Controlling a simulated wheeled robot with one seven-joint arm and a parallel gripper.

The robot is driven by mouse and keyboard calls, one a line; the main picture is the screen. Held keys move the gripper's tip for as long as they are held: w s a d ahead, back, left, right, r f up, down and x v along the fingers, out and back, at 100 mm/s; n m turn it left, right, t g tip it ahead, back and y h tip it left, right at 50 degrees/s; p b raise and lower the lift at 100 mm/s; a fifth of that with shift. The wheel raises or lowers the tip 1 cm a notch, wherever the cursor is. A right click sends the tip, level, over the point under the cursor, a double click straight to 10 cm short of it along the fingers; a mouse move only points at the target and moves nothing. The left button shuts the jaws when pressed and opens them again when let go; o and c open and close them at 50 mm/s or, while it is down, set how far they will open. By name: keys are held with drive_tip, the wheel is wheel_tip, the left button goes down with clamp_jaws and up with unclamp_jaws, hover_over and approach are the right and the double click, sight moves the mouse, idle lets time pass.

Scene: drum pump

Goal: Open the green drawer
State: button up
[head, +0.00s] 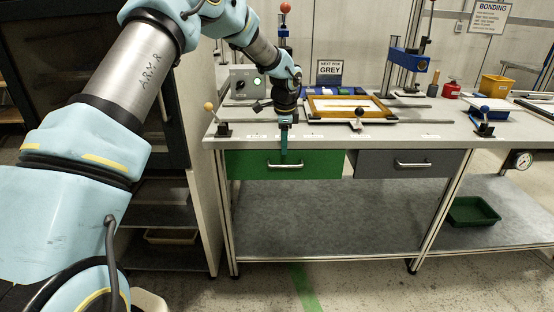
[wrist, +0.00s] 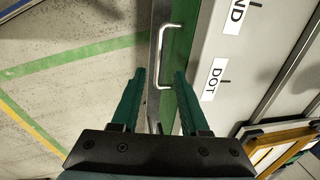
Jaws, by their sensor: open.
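The green drawer (head: 245,165) sits under the left part of the bench top and looks shut in the head view. It also shows as a green strip in the wrist view (wrist: 184,45). Its silver bar handle (head: 297,164) appears in the wrist view (wrist: 160,52) ahead of the fingertips. My gripper (head: 284,158) points down in front of the drawer near the handle's left part. In the wrist view its green fingers (wrist: 157,75) are apart with nothing held between them. Whether a finger touches the handle cannot be told.
A grey drawer (head: 408,164) with its own handle is to the right. On the bench top (head: 430,130) stand a wooden frame (head: 345,106), a lever with a tan knob (head: 210,108) and a grey control box (head: 245,82). The floor in front is clear.

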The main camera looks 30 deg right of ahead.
sight(284, 166)
drive_tip(key=f, duration=0.2)
drive_tip(key=f+p, duration=0.1)
drive_tip(key=f, duration=0.2)
drive_tip(key=w+f, duration=0.1)
drive_tip(key=f, duration=0.1)
drive_tip(key=shift+d+f, duration=0.3)
drive_tip(key=shift+d, duration=0.1)
clamp_jaws()
idle(1.0)
